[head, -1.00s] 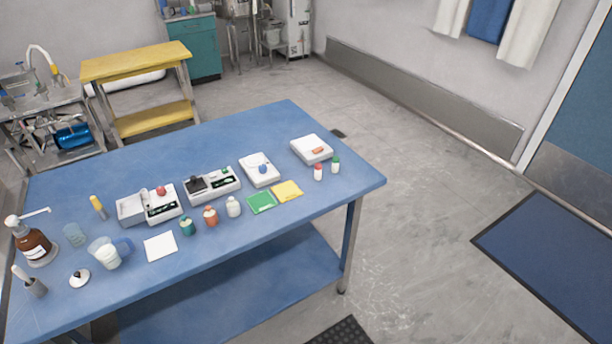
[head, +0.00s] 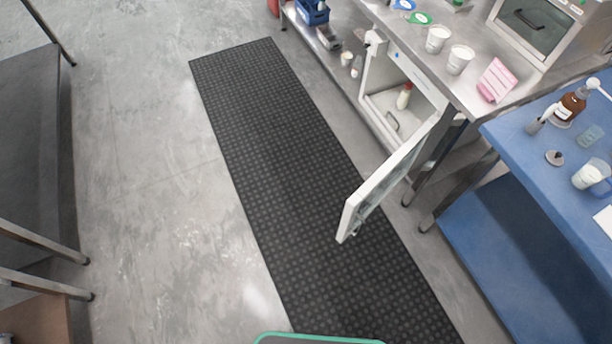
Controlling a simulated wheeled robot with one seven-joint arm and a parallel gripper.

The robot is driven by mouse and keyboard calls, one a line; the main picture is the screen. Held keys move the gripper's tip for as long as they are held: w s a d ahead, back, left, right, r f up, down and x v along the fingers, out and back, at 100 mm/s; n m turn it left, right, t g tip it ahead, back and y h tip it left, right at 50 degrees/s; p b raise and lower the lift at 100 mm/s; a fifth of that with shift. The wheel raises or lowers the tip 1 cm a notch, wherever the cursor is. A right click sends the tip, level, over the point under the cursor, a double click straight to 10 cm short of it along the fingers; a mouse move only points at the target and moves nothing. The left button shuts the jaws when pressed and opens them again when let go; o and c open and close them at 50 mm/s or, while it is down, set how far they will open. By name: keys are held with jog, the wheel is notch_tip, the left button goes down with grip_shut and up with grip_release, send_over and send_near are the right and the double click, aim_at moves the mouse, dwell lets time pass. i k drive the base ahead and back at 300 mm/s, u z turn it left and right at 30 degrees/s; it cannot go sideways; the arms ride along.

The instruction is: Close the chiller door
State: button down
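The chiller (head: 372,76) is a white box under the steel counter at the upper right of the head view. Its white door (head: 378,191) stands wide open, swung out toward the black floor mat. A bottle with a red cap (head: 404,97) stands inside the chiller. My gripper is not in view, so its state and its distance from the door cannot be seen.
A long black mat (head: 290,170) runs along the floor before the counter (head: 470,92), clear apart from the door over it. A blue table (head: 510,235) stands at the right. A dark table (head: 35,150) is at the left. Grey floor lies between.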

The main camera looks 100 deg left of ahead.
aim_at(351, 219)
jog(key=u, duration=3.05)
jog(key=k, duration=0.65)
jog(key=u, duration=0.8)
jog(key=i, duration=1.05)
jog(key=z, duration=0.5)
